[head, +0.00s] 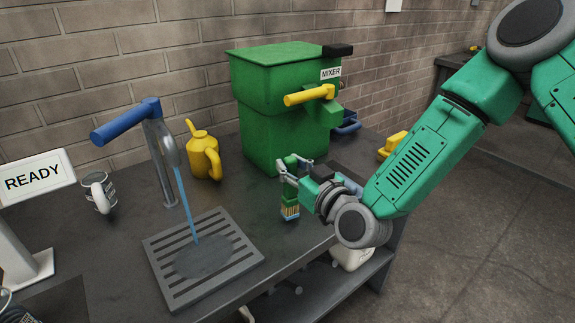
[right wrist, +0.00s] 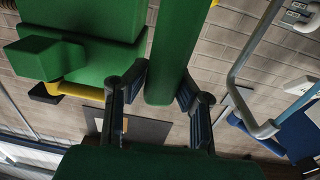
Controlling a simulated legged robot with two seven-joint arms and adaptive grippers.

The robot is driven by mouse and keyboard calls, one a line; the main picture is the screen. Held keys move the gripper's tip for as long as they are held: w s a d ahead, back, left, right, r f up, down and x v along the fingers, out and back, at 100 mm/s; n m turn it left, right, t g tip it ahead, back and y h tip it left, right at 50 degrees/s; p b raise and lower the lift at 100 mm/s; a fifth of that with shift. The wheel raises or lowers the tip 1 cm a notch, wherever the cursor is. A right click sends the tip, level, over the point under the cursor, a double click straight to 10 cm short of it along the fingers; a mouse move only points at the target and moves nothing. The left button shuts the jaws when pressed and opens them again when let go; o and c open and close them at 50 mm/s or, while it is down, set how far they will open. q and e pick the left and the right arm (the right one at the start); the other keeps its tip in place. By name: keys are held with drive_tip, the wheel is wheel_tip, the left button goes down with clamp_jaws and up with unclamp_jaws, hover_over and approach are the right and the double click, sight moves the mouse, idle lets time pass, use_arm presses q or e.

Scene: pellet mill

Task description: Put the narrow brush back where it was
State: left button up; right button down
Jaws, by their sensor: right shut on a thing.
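The narrow brush (head: 290,203) has a green handle and pale bristles with a blue band. It is held roughly upright, bristles down, over the dark worktop in front of the green mixer. I cannot tell whether its bristles touch the worktop. My right gripper (head: 295,168) is shut on its handle. In the right wrist view, the green handle (right wrist: 180,50) runs up from between the fingers of the right gripper (right wrist: 160,92). My left gripper is not in view.
The green mixer (head: 275,105) with a yellow lever (head: 310,95) stands behind the brush. A tap (head: 160,150) runs water onto a grated drain (head: 203,257) at left.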

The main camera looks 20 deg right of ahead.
drive_tip(key=shift+d+f, duration=0.2)
drive_tip(key=shift+f+b, duration=0.2)
drive_tip(key=shift+b, duration=0.1)
drive_tip(key=shift+a+f, duration=0.2)
drive_tip(key=shift+a, duration=0.4)
drive_tip(key=shift+d+f, duration=0.1)
drive_tip(key=shift+d, duration=0.15)
drive_tip(key=c, duration=1.3)
unclamp_jaws()
drive_tip(key=shift+a, duration=0.2)
drive_tip(key=o, duration=1.2)
drive_tip(key=shift+o, duration=0.2)
drive_tip(key=shift+d, duration=0.1)
